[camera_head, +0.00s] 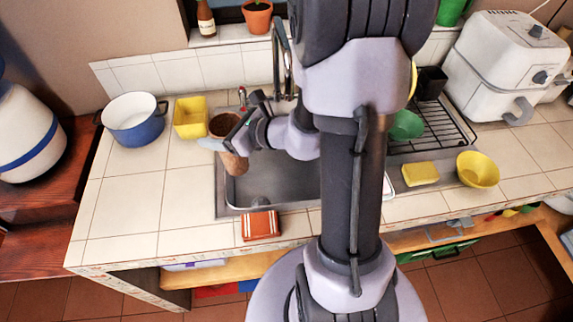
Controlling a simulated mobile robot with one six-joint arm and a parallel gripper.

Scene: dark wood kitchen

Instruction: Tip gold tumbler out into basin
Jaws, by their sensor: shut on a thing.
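The gold tumbler (234,164) looks brownish-gold, with its open rim facing up and its body leaning slightly. My gripper (224,143) is shut around its middle and holds it at the left edge of the basin. The steel basin (275,182) is sunk in the tiled counter; my arm hides its right part. I cannot tell what is inside the tumbler or how high it is above the basin.
A faucet (282,60) stands behind the basin. A blue pot (134,122) and a yellow container (190,119) are to the left. A yellow sponge (420,174), yellow bowl (478,170) and dish rack (445,125) are right.

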